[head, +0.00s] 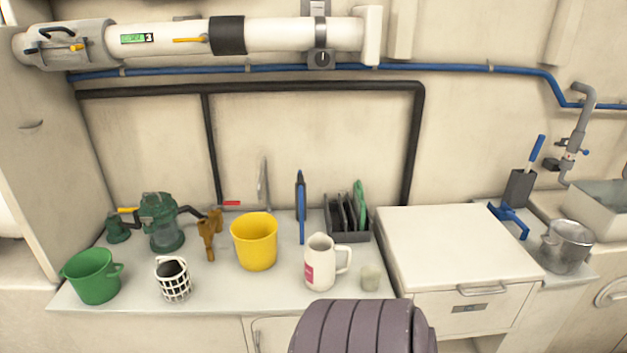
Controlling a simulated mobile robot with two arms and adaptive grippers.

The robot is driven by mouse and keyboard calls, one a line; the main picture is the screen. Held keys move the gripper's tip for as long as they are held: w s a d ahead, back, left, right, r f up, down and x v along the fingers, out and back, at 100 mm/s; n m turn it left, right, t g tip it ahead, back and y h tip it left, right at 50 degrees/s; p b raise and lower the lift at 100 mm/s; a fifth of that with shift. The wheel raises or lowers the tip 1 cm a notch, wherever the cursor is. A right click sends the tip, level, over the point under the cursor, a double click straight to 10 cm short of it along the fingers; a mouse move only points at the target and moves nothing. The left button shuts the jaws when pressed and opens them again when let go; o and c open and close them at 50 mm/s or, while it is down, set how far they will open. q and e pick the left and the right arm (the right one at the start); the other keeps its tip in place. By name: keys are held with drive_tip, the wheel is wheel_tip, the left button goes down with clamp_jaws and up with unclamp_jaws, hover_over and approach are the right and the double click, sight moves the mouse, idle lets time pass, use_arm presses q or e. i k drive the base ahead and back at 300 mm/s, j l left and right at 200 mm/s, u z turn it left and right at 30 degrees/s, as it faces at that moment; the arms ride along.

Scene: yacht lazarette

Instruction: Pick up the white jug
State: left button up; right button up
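The white jug (320,263) stands upright on the light counter (215,302), near its front edge and right of the middle. It has a pink-red label on its lower left front, and its handle points right. Neither of my grippers is in view. Nothing is seen holding the jug.
A yellow bucket (254,242) stands left of the jug. A small pale cup (370,277) is close on its right, with a dark rack (348,222) behind. A green bucket (93,277) is far left. A ribbed mauve-grey shape (362,328), unidentified, rises at the bottom edge.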

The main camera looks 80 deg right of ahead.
sight(320, 272)
drive_tip(key=z, duration=2.05)
drive_tip(key=i+j, duration=0.05)
